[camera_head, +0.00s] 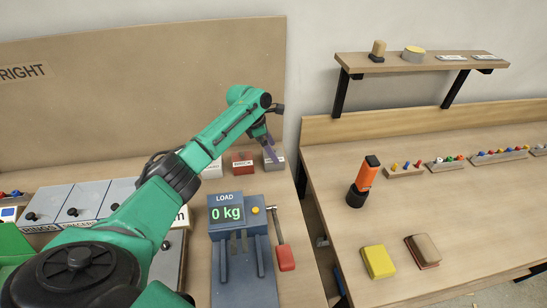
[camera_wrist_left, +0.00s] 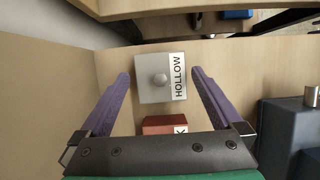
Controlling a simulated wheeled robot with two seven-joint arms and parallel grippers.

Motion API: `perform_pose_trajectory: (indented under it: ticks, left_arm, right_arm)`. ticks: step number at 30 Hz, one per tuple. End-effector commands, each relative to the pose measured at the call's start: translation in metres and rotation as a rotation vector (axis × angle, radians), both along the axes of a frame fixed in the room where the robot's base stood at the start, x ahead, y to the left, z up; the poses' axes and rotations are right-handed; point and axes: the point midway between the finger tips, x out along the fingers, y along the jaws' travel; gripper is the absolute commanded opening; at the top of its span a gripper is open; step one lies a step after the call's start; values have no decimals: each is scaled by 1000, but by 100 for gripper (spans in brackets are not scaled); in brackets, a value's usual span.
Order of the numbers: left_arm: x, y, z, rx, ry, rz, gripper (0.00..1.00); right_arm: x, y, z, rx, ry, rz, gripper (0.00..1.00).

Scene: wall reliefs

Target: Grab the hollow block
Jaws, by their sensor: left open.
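The hollow block (camera_wrist_left: 153,88) is a grey block with a round knob on top and a white label reading HOLLOW. In the head view the block (camera_head: 274,163) stands at the back of the left bench, partly covered by my gripper. My left gripper (camera_head: 270,155) is above it. In the left wrist view the purple fingers of my left gripper (camera_wrist_left: 160,84) are open, one on each side of the block, with a gap on both sides. I cannot tell how high the fingertips are above the bench. My right gripper is not in view.
A red block (camera_head: 242,163) stands beside the hollow block, and a white one (camera_head: 212,169) is further left. A blue load tester (camera_head: 240,250) reading 0 kg and a red-handled hammer (camera_head: 284,255) are nearer. A tall board (camera_head: 130,90) rises behind.

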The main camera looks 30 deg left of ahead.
Motion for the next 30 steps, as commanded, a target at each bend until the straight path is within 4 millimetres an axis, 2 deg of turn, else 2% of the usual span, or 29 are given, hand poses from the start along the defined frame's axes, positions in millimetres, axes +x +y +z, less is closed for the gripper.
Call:
perform_pose_trajectory:
  ticks: [3, 6, 13, 14, 15, 20, 21, 30]
  left_arm:
    - [4, -8, -19, 0, 4, 0, 100]
    - [8, -13, -37, -1, 2, 0, 100]
    - [10, -14, -42, 0, 0, 0, 100]
    - [10, -14, -42, 0, 0, 0, 96]
    - [10, -14, -42, 0, 0, 0, 81]
    - [10, -14, -42, 1, 1, 0, 20]
    - [10, -13, -41, 0, 0, 0, 17]
    - [10, -14, -35, -1, -1, -1, 17]
  right_arm:
    - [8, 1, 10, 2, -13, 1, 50]
    - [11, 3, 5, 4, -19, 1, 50]
    - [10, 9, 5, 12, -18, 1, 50]
    - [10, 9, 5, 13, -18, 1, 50]
    - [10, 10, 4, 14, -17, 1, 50]
    - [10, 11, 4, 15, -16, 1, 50]
    - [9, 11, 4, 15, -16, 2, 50]
    - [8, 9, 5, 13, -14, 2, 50]
